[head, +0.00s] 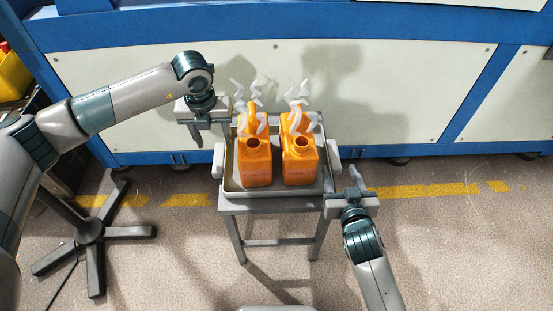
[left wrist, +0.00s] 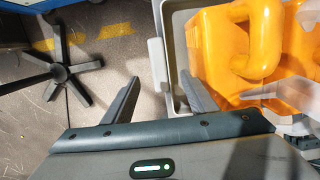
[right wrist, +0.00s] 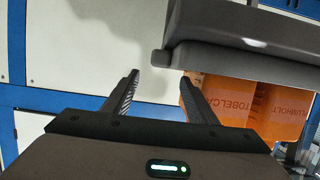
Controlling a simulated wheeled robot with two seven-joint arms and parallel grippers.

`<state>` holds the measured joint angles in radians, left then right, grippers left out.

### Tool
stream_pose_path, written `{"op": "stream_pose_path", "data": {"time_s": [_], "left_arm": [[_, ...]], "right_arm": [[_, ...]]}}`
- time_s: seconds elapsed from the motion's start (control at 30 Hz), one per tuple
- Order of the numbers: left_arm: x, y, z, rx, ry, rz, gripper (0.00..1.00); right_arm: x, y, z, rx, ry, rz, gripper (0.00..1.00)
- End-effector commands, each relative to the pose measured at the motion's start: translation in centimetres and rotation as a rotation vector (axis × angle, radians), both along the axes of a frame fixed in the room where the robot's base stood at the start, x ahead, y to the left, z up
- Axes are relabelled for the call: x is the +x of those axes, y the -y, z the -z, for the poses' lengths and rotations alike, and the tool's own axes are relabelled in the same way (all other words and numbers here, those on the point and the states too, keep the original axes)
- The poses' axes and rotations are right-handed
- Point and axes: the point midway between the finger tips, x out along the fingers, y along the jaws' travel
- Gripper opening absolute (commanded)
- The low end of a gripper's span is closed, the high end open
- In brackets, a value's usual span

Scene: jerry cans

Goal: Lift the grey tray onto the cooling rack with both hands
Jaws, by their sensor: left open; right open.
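The grey tray (head: 229,186) rests level on a small grey metal stand and carries orange jerry cans (head: 255,165), with white squiggly shapes above them. It has a pale handle on its left side (head: 218,160) and another on its right (head: 333,157). My left gripper (head: 197,140) is open above and left of the left handle. In the left wrist view that handle (left wrist: 158,65) shows between the open fingers. My right gripper (head: 356,180) is open, just right of and nearer than the right handle. I cannot clearly pick out a cooling rack.
A blue and cream machine (head: 400,90) stands behind the stand (head: 235,240). A dark star-shaped base (head: 90,232) stands on the floor at left. A yellow bin (head: 12,75) is at the far left. Floor at right is clear.

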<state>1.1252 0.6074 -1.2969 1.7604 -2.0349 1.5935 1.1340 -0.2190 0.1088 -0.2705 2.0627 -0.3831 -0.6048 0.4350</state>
Motion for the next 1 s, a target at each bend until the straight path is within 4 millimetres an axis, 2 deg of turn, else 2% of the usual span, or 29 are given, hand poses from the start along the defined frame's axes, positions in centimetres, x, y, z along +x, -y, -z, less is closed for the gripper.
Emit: {"op": "stream_pose_path", "data": {"time_s": [0.6, 0.8, 1.0], "left_arm": [[0.7, 0.0, 6.3, 0.000, -0.001, 0.001, 0.52], [0.9, -0.1, 7.5, 0.001, -0.001, 0.000, 0.52], [0.9, 0.0, 7.8, 0.000, 0.000, 0.001, 0.52]], "right_arm": [[6.1, -0.3, 1.8, 0.000, 0.001, 0.001, 0.52], [7.2, -0.3, 2.2, 0.000, 0.001, 0.000, 0.52], [7.5, -0.4, 2.3, 0.001, 0.001, 0.000, 0.52]]}}
